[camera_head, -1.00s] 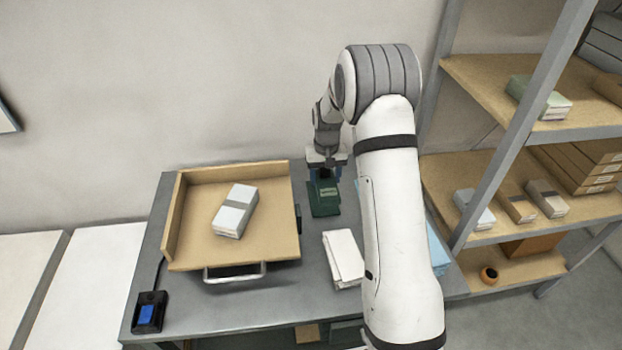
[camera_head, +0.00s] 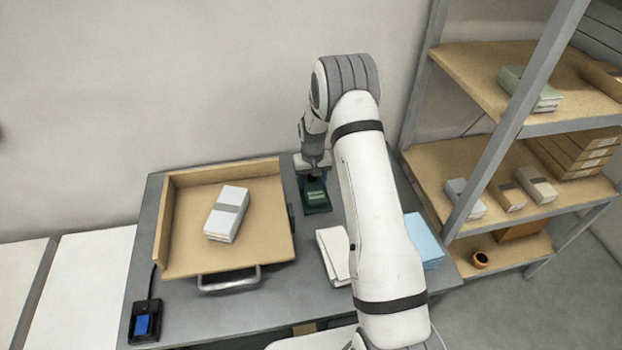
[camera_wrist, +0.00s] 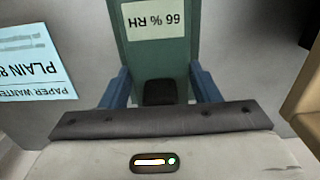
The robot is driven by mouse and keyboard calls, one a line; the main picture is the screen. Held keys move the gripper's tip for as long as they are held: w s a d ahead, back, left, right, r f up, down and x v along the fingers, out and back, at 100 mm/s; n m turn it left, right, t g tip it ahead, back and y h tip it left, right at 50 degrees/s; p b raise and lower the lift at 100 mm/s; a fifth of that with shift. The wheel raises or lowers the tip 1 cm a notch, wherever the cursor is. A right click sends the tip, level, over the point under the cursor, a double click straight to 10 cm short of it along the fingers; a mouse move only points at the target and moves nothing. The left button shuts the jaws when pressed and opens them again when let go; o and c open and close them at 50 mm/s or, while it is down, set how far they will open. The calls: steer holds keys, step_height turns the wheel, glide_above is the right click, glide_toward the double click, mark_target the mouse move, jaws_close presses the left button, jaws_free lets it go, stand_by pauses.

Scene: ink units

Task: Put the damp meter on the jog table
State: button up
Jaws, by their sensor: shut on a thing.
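The damp meter is a dark green block (camera_head: 316,197) at the back of the grey bench, just right of the jog table. In the wrist view its green body (camera_wrist: 158,55) shows a pale label reading 66 % RH, upside down. My gripper (camera_head: 315,181) reaches down from above, and its blue fingers (camera_wrist: 161,88) are shut on the meter. I cannot tell whether the meter touches the bench. The jog table is a tan tray (camera_head: 255,250) with raised back and left walls and a front handle. A white banded paper stack (camera_head: 228,214) lies on it.
White paper (camera_head: 332,257) and a light blue stack (camera_head: 424,241) lie on the bench near my arm. A black device with a blue top (camera_head: 145,322) is at the front left. A shelf rack (camera_head: 490,150) stands right. The tray has bare room around its stack.

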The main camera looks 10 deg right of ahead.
steer(key=shift+f+b, duration=0.25)
steer(key=shift+b, duration=0.05)
steer(key=o, duration=1.1)
steer(key=shift+r, duration=0.1)
step_height(320, 180, up, 12)
steer(key=b, duration=0.2)
steer(key=shift+b, duration=0.3)
steer(key=s+r+t, duration=0.2)
steer(key=s+r, duration=1.4)
steer(key=shift+t, duration=0.7)
steer(key=s, duration=0.6)
steer(key=s+r, duration=0.1)
steer(key=s, duration=0.6)
steer(key=s+r, duration=0.1)
steer(key=s, duration=0.5)
steer(key=shift+s+a, duration=0.2)
